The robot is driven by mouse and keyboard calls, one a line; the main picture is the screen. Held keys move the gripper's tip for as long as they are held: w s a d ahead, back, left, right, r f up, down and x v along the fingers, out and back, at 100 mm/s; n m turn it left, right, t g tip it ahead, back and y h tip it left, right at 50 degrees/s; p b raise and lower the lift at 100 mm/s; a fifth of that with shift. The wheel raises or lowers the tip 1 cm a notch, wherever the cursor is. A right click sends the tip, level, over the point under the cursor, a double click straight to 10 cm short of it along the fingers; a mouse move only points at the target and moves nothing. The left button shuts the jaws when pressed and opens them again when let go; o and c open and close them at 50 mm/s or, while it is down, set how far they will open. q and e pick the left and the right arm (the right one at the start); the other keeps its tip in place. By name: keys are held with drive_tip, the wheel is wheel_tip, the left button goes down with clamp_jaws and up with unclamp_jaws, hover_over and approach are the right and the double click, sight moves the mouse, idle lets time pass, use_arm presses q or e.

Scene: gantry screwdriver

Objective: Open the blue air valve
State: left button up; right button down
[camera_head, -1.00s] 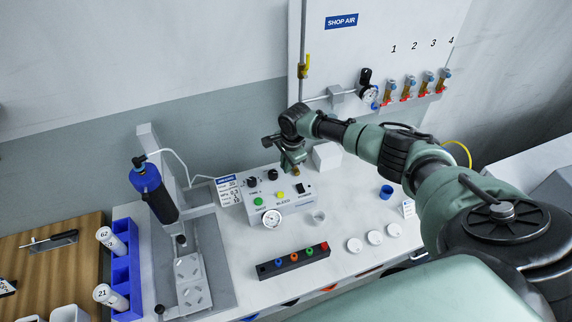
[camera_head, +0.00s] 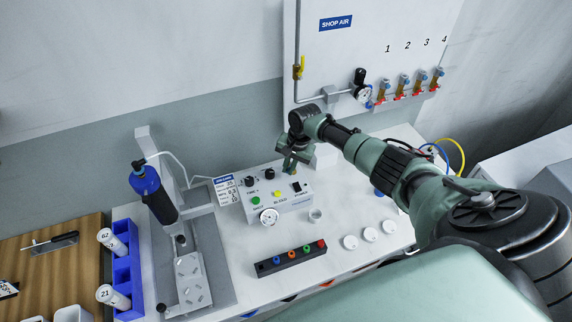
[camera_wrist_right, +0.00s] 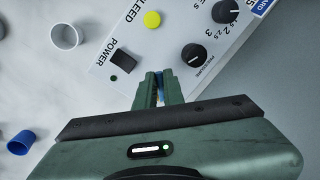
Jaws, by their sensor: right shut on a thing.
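The grey control box (camera_head: 280,203) stands on the white bench, with green and yellow buttons, black knobs and a pressure gauge (camera_head: 269,216). My right gripper (camera_head: 293,163) is at the box's back right edge. In the right wrist view its fingers (camera_wrist_right: 160,86) point at the box's edge, between the black power switch (camera_wrist_right: 123,62) and the pressure knob (camera_wrist_right: 194,55). They are shut on a small blue part (camera_wrist_right: 160,90), which looks like the blue valve. The fingers mostly hide it, so its handle angle cannot be told. My left gripper is out of view.
The shop air panel (camera_head: 350,50) behind has a yellow-handled valve (camera_head: 300,68) and several numbered regulators. A black rack (camera_head: 290,261) and white lids (camera_head: 370,234) lie in front.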

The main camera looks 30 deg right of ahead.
drive_tip(key=n, duration=0.1)
drive_tip(key=n+b, duration=0.1)
drive_tip(key=n, duration=0.1)
drive_tip(key=s+d+n, duration=0.1)
drive_tip(key=shift+d+f+n+g+y+b, duration=0.1)
drive_tip(key=shift+n+g+y+b, duration=0.2)
drive_tip(key=shift+b, duration=0.05)
drive_tip(key=shift+s+d+n+g+b, duration=0.15)
drive_tip(key=shift+d+n+b, duration=0.25)
drive_tip(key=shift+n, duration=0.5)
drive_tip(key=shift+s+d+n+g+b, duration=0.2)
drive_tip(key=shift+n+b, duration=0.3)
drive_tip(key=shift+n, duration=0.4)
drive_tip(key=shift+w, duration=0.15)
drive_tip(key=shift+d, duration=0.1)
drive_tip(key=c, duration=1.5)
unclamp_jaws()
drive_tip(key=shift+c, duration=0.2)
wheel_tip(320, 180, up, 8)
drive_tip(key=d+b, duration=0.1)
drive_tip(key=shift+s+d, duration=0.2)
